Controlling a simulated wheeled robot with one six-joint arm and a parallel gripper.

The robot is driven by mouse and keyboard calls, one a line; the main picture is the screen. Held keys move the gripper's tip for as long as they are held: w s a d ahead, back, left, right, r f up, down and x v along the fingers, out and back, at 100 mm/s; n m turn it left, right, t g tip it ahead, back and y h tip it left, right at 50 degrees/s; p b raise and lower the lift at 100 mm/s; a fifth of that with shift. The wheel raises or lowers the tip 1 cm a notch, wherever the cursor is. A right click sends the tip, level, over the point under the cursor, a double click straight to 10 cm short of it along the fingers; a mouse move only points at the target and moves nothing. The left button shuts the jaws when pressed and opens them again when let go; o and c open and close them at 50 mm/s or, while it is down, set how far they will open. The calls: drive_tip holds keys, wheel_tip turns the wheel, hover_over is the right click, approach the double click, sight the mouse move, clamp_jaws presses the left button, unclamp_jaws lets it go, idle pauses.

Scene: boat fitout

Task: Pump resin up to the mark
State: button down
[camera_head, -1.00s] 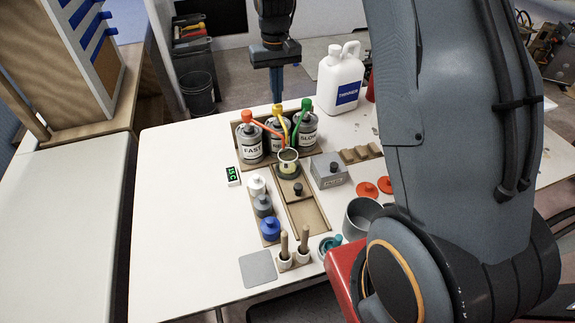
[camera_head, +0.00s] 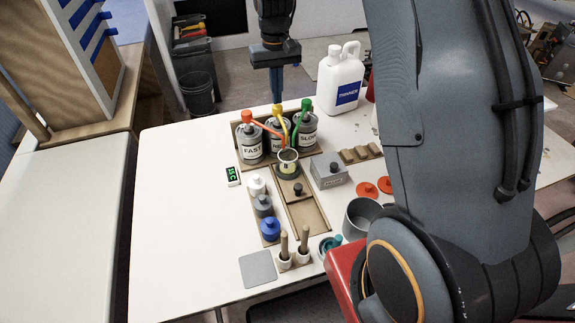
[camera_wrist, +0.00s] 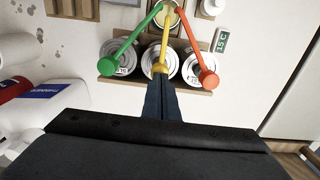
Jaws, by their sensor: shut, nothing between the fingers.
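Three resin pump cans stand in a wooden rack: FAST with a red pump (camera_head: 247,116), the middle one with a yellow pump (camera_head: 277,110), and SLOW with a green pump (camera_head: 307,104). Their spouts converge over a small cup (camera_head: 288,162) with a yellowish band low on its side. The mark cannot be made out. My gripper (camera_head: 276,92) is shut and points down above and behind the yellow pump head. In the wrist view its fingers (camera_wrist: 161,82) reach toward the yellow head (camera_wrist: 160,68), overlapping it in the picture; contact cannot be told.
A white thinner jug (camera_head: 341,80) stands right of the cans. A grey box (camera_head: 329,170), lidded pots (camera_head: 270,228), a grey pot (camera_head: 362,216) and brush holders (camera_head: 303,257) stand nearer. A green 15 C display (camera_head: 233,176) stands left. The table's left side is clear.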

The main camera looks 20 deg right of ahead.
drive_tip(key=shift+f, duration=0.2)
idle(0.6)
drive_tip(key=shift+f+b, duration=0.7)
drive_tip(key=shift+f, duration=1)
drive_tip(key=shift+r, duration=0.2)
drive_tip(key=shift+r+p, duration=1.3)
drive_tip(key=shift+r, duration=0.4)
drive_tip(key=shift+r, duration=0.1)
drive_tip(key=shift+r+p, duration=1.05)
drive_tip(key=shift+r, duration=0.4)
